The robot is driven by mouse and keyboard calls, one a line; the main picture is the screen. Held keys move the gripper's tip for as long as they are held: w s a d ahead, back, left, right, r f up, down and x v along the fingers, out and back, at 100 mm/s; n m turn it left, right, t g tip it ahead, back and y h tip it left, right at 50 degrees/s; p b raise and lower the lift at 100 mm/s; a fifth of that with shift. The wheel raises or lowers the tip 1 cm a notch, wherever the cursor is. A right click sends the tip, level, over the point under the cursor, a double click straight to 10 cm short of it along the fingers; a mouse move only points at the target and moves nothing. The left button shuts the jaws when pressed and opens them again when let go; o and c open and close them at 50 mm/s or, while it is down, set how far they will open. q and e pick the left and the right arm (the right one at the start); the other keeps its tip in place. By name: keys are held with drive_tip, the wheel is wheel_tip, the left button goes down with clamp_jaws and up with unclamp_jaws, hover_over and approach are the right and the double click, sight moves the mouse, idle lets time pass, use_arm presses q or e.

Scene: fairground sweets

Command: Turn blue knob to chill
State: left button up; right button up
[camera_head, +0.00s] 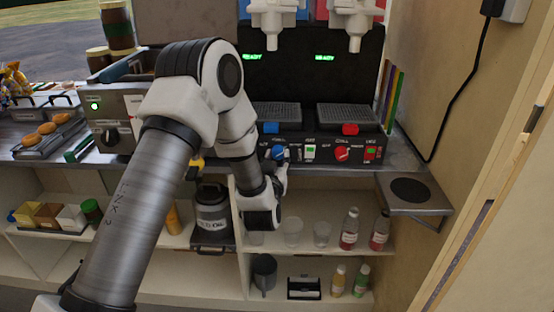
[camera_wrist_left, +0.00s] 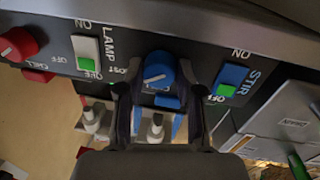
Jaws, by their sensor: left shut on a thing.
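The blue knob (camera_head: 278,152) is on the black front panel of the drinks machine (camera_head: 310,152), on its left half. In the left wrist view, the blue knob (camera_wrist_left: 158,70) sits between the two dark fingers of my left gripper (camera_wrist_left: 158,84), which is shut on it. A white pointer line shows on the knob's face, slanting toward the picture's left. Lettering ending in "OST" shows beside the knob, partly hidden by a finger. In the head view, my left gripper (camera_head: 279,160) reaches up to the knob from below. My right gripper is not in view.
A white lamp switch (camera_wrist_left: 88,50) and a blue stir switch (camera_wrist_left: 228,82) flank the knob. A red knob (camera_head: 342,153) is on the right half. Bottles (camera_head: 349,229) and clear cups (camera_head: 293,232) stand on the shelf below. A fryer (camera_head: 118,105) is at left.

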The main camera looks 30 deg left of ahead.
use_arm(q)
drive_tip(key=n+b, duration=0.2)
drive_tip(key=shift+f+n, duration=0.25)
drive_tip(key=shift+n, duration=0.05)
drive_tip(key=n+b, duration=0.4)
drive_tip(key=shift+d+n+y+b, duration=0.1)
drive_tip(key=shift+n+y+b, duration=0.2)
drive_tip(key=shift+n, duration=0.1)
drive_tip(key=shift+w+n+t+b, duration=0.1)
drive_tip(key=shift+n+t+b, duration=0.2)
drive_tip(key=shift+n+b, duration=0.8)
drive_tip(key=shift+r+n+y+b, duration=0.1)
drive_tip(key=shift+n+y+b, duration=0.4)
drive_tip(key=shift+n, duration=0.7)
drive_tip(key=o, duration=1.2)
drive_tip(key=shift+c, duration=0.2)
